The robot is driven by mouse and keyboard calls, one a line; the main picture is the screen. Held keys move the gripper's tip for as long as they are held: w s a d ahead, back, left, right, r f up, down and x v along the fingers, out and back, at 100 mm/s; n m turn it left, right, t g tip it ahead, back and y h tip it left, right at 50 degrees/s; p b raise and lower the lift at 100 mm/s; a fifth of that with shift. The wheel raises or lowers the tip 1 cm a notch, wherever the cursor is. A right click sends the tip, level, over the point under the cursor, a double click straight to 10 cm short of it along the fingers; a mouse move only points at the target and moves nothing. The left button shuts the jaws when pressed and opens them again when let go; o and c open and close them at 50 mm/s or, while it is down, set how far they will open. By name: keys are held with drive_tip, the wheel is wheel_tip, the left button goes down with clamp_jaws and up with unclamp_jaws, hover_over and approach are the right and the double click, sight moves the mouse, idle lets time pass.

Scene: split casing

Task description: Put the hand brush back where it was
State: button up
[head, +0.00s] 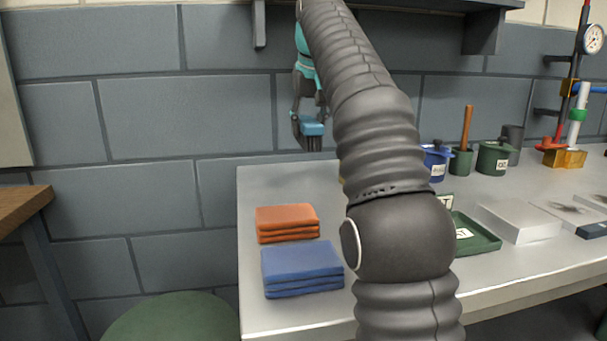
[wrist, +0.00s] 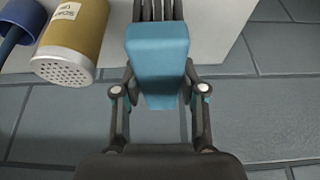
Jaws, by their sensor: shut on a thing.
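My gripper (head: 309,116) is shut on the hand brush (head: 313,129), which has a teal-blue body and dark bristles. It holds the brush up in the air, in front of the grey block wall and beyond the table's back left part as seen in the head view. In the wrist view the brush (wrist: 158,65) sits between the two fingers of my gripper (wrist: 160,92), its dark bristles at the top of the picture. No marked place for the brush can be made out.
The grey table (head: 285,180) carries folded orange cloths (head: 287,221) and blue cloths (head: 302,266). Green and blue pots (head: 493,158) and a green tray (head: 480,238) stand right of my arm. A shelf (head: 430,18) hangs above.

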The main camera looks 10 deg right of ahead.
sight(313, 124)
drive_tip(key=shift+s+a+f, duration=0.1)
drive_tip(key=shift+s+f, duration=0.05)
drive_tip(key=shift+f, duration=4.65)
drive_tip(key=shift+f, duration=0.15)
drive_tip(key=o, duration=1)
drive_tip(key=v, duration=1.2)
